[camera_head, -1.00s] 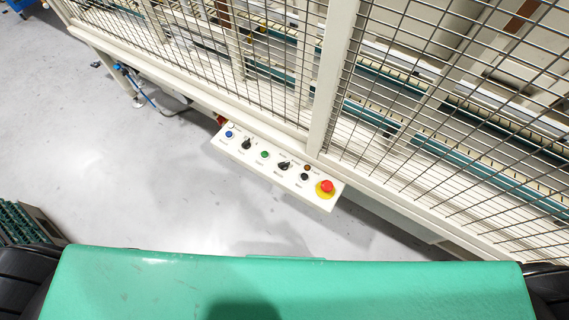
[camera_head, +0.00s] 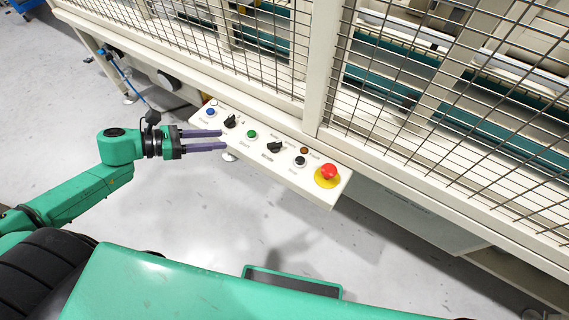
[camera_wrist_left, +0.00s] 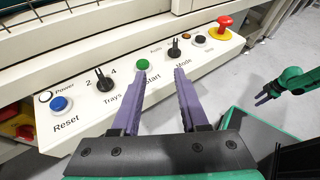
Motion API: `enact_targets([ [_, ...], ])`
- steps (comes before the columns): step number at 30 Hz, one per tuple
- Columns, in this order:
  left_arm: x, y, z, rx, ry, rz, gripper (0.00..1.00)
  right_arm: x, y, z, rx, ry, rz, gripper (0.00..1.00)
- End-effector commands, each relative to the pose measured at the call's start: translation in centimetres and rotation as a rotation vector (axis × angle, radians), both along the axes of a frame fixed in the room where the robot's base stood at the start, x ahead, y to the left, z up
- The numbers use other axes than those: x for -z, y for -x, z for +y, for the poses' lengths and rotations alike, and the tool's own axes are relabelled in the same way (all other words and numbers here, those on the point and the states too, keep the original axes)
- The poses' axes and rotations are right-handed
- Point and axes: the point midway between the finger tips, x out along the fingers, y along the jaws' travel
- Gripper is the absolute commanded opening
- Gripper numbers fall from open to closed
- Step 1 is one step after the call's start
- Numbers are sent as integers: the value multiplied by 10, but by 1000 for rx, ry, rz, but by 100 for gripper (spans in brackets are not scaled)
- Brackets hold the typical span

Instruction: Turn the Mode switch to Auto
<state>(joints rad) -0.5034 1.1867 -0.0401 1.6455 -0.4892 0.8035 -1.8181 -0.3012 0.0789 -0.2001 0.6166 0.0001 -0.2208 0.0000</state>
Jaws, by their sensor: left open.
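The Mode switch (camera_head: 274,148) is a black rotary knob on a white control panel (camera_head: 318,192), right of the green Start button (camera_head: 252,134). In the left wrist view the Mode switch (camera_wrist_left: 174,49) stands beyond the right fingertip, with "Auto" printed to its left. I cannot tell exactly where its pointer aims. My left gripper (camera_head: 222,139) is open and empty, its two purple fingers reaching the panel's front edge near the Trays switch (camera_head: 230,121). In the left wrist view its fingertips (camera_wrist_left: 160,74) flank the Start label. My right gripper (camera_wrist_left: 263,97) shows small at the right.
A blue Reset button (camera_head: 210,112), a black button (camera_head: 300,161) and a red emergency stop (camera_head: 328,172) on yellow share the panel. A wire-mesh fence (camera_head: 430,110) rises behind it. Grey floor (camera_head: 260,228) lies open in front.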

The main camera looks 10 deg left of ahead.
Motion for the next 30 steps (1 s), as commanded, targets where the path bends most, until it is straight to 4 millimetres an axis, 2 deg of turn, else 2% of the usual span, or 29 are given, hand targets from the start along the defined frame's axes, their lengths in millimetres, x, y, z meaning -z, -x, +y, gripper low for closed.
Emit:
enact_targets([
  [1, 3, 8, -13, 89, -39, -44, 44, 10, 0, -1, 0, 2, 0, 50],
  [4, -3, 10, -23, 146, -60, -81, 44, 9, 0, -4, 0, 6, -1, 50],
  [8, 4, 2, -36, 141, -58, -83, 44, 18, -2, -5, 0, 6, -3, 50],
  [14, 16, -15, -65, 136, -57, -85, 44, 30, -3, -3, -1, 4, -6, 50],
  [24, 41, -48, -125, 132, -54, -80, 44, 25, -3, 3, 1, -4, -6, 50],
  [30, 49, -53, -137, 133, -57, -78, 44, 25, -3, 3, 1, -4, -6, 50],
])
